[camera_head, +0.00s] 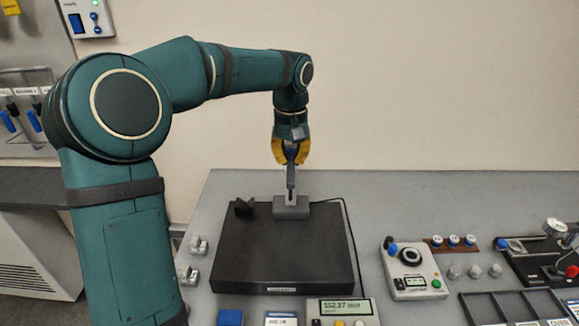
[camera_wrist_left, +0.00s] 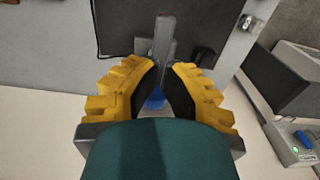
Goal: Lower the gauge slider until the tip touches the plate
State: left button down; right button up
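The height gauge (camera_head: 291,190) stands upright at the back edge of the black plate (camera_head: 270,262), with a grey base and a narrow column. In the wrist view its grey column (camera_wrist_left: 164,42) runs up between my fingertips, and a blue part (camera_wrist_left: 155,98) shows between the finger pads. My left gripper (camera_head: 291,163) points down over the top of the gauge, its yellow fingers on either side. In the wrist view my left gripper (camera_wrist_left: 163,66) has its fingers close around the gauge; contact is unclear. The slider and tip are hard to make out. My right gripper is out of view.
A readout (camera_head: 342,309) at the front shows about 152.27. A small dark block (camera_head: 244,208) sits on the plate left of the gauge. A cable runs down the plate's right side. A control box (camera_head: 412,270) and a black tray stand to the right.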

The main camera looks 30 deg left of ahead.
aim_at(291, 172)
pick_arm(q)
jog(key=shift+f, duration=0.1)
dwell(0.3)
jog(key=shift+f+b, duration=1)
jog(key=shift+f, duration=0.5)
